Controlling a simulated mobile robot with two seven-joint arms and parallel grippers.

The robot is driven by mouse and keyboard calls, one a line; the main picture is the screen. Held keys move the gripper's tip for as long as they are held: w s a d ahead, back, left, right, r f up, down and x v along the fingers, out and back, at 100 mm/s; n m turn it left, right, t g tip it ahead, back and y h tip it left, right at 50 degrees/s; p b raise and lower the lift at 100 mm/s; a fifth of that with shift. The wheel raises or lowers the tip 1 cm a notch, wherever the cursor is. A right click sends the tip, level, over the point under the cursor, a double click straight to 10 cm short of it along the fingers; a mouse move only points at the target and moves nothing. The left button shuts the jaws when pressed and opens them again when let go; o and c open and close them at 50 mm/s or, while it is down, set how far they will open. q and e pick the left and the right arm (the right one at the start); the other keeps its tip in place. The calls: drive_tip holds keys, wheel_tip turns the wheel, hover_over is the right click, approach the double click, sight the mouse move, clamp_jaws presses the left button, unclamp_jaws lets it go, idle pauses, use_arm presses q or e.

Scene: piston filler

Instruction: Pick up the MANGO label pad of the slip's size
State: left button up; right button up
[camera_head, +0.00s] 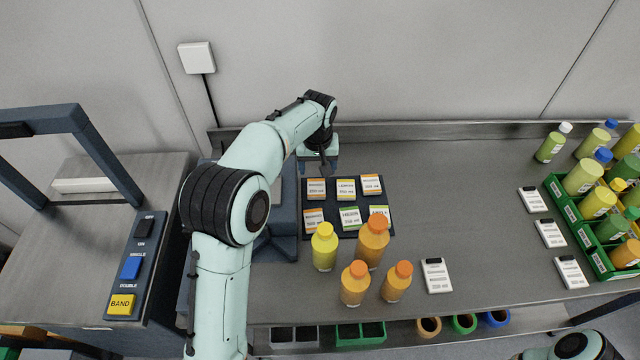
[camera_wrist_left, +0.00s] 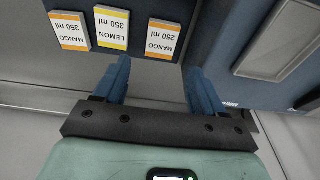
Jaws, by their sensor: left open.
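My left gripper (camera_head: 322,168) is open and empty, above the back left edge of the dark pad board (camera_head: 338,228). In the left wrist view its two fingers (camera_wrist_left: 157,78) are spread, with the orange-edged MANGO 250 ml pad (camera_wrist_left: 162,39) just beyond the gap. That pad (camera_head: 316,188) is at the back left of the board in the head view. A MANGO 350 ml pad (camera_wrist_left: 70,30) is at the other end of this row (camera_head: 371,184), with a yellow-edged LEMON 350 ml pad (camera_wrist_left: 111,27) between. A white slip (camera_head: 437,275) lies right of the bottles; its print is too small to read.
The front row holds another orange-edged pad (camera_head: 313,220) and green-edged pads (camera_head: 350,218). A yellow bottle (camera_head: 325,247) and orange bottles (camera_head: 372,243) stand in front of the board. A green crate (camera_head: 600,262) of bottles and several white cards (camera_head: 551,233) are at right. The middle right tabletop is clear.

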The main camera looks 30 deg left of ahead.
use_arm(q)
hover_over(316, 187)
drive_tip(key=s+d, duration=0.1)
drive_tip(key=f, duration=0.4)
drive_tip(key=shift+s+f, duration=0.2)
drive_tip(key=shift+f, duration=0.2)
drive_tip(key=shift+w+a+f, duration=0.1)
drive_tip(key=shift+w+f, duration=0.1)
drive_tip(key=shift+f, duration=0.75)
drive_tip(key=shift+w+a+f, duration=0.15)
drive_tip(key=shift+w+f, duration=0.05)
drive_tip(key=shift+f, duration=0.8)
drive_tip(key=shift+w+a+f, duration=0.1)
drive_tip(key=shift+w+f, duration=0.1)
drive_tip(key=shift+f, duration=0.75)
drive_tip(key=c, duration=0.8)
